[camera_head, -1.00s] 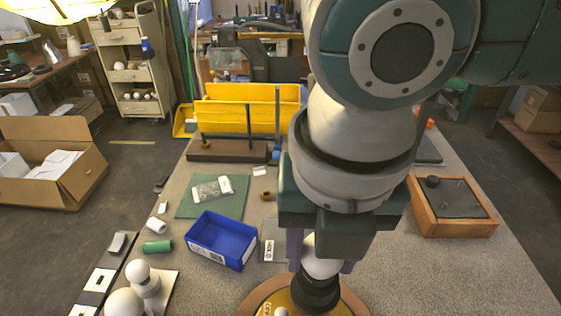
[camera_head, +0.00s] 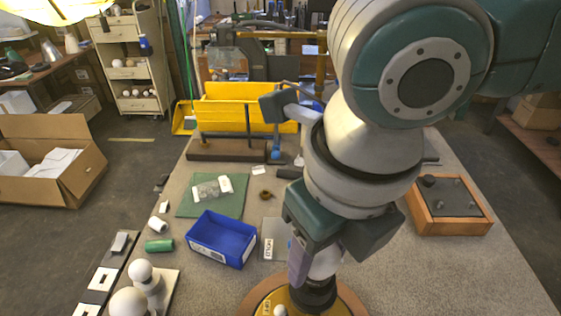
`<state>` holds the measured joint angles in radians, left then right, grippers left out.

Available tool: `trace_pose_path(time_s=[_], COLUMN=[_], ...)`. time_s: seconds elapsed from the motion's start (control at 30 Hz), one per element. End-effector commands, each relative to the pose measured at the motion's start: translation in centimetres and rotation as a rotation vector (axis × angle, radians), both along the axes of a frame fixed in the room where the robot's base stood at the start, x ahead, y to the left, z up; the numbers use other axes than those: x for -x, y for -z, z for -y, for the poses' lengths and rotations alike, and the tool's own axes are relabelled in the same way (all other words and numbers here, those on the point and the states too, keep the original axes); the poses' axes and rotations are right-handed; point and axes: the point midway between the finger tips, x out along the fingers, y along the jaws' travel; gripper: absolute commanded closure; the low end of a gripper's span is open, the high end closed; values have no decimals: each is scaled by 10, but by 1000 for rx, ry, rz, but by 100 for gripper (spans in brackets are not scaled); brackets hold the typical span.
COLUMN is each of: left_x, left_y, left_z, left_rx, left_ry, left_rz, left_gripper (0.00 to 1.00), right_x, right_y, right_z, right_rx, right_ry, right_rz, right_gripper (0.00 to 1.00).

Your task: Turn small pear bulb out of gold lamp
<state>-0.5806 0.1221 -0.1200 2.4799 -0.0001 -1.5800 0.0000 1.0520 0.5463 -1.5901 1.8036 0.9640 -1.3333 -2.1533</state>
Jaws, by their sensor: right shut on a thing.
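The gold lamp stands at the bottom centre of the head view, with a round gold base (camera_head: 285,299) and a dark upright socket (camera_head: 315,293). A pale bulb (camera_head: 325,263) sits at the top of the socket. My right gripper (camera_head: 311,265) comes down from above and is shut on the bulb. Its purple-grey finger shows at the bulb's left side. The gripper body hides the bulb's upper part, and I cannot see how far the bulb's base is in the socket. My left gripper is not in view.
A blue bin (camera_head: 222,239) stands left of the lamp, by a plate marked HOLD (camera_head: 268,249). White round bulbs (camera_head: 141,271) stand at the lower left. A green mat (camera_head: 187,207), a yellow rack (camera_head: 222,115) and a wooden box (camera_head: 449,222) lie farther out.

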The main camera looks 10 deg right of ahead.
Motion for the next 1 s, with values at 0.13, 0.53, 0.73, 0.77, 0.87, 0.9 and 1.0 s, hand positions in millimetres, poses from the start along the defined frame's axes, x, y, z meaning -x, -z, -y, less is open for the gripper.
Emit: trace_pose_path(time_s=[0.13,0.53,0.73,0.77,0.87,0.9,1.0], left_x=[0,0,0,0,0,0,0], left_y=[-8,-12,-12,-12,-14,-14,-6], left_z=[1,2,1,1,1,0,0], left_rx=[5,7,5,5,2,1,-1], left_ry=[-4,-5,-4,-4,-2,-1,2], left_rz=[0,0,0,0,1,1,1], left_gripper=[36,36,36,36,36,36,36], right_x=[-1,0,0,0,-1,-1,-2], right_y=[-3,-1,-1,-1,-2,-2,1], right_z=[1,1,1,1,1,1,1], right_rx=[2,1,2,1,3,3,2], right_ry=[-169,-585,-586,-592,-672,-729,-769], right_rz=[1,-1,-1,-1,1,1,4], right_gripper=[89,89,89,89,89,89,89])
